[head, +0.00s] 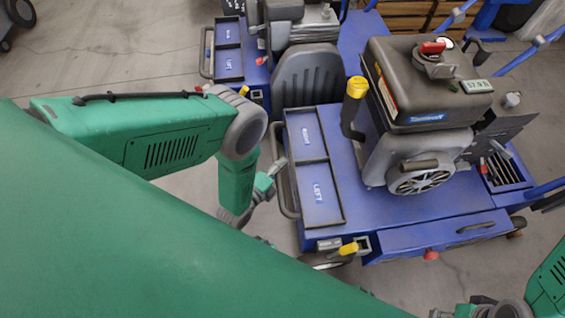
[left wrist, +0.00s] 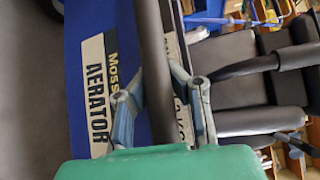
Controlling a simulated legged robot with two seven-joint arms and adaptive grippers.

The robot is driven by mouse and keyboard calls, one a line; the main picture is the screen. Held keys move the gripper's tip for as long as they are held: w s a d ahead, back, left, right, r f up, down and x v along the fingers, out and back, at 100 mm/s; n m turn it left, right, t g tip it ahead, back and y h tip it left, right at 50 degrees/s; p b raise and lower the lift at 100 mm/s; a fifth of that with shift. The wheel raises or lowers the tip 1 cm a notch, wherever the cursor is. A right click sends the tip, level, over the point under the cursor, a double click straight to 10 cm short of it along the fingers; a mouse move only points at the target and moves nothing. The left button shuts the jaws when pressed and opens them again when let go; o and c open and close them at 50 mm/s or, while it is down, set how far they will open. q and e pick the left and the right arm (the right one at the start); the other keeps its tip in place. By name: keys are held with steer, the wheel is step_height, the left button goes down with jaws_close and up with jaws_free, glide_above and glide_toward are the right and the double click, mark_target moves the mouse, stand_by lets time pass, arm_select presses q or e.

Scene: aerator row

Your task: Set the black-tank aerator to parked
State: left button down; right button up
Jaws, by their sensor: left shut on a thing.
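A blue aerator fills the right of the head view, with a dark tank (head: 425,75) carrying a red cap (head: 432,47) on its engine. A yellow-topped dark lever (head: 354,100) stands beside the engine. A dark bar handle (head: 285,195) runs down the aerator's left side. My left gripper (head: 265,186) is at this handle. In the left wrist view, its fingers (left wrist: 163,98) are shut around a dark bar (left wrist: 155,50), beside a blue panel (left wrist: 82,60) lettered AERATOR. My right gripper (head: 478,307) shows only in part at the bottom edge; its fingers are unclear.
A second blue machine (head: 228,50) with a dark seat (head: 308,75) stands behind. A yellow-handled part (head: 348,249) and a red knob (head: 431,255) sit at the aerator's front lower edge. Bare concrete floor (head: 120,45) lies to the left. Wooden pallets (head: 405,15) are at the back.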

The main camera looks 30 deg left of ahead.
arm_select(q)
steer(key=shift+s+d, duration=0.15)
steer(key=shift+d, duration=0.05)
steer(key=c, duration=1.4)
jaws_free()
steer(key=shift+d, duration=0.1)
steer(key=v, duration=1.2)
steer(key=shift+a, duration=0.3)
jaws_close()
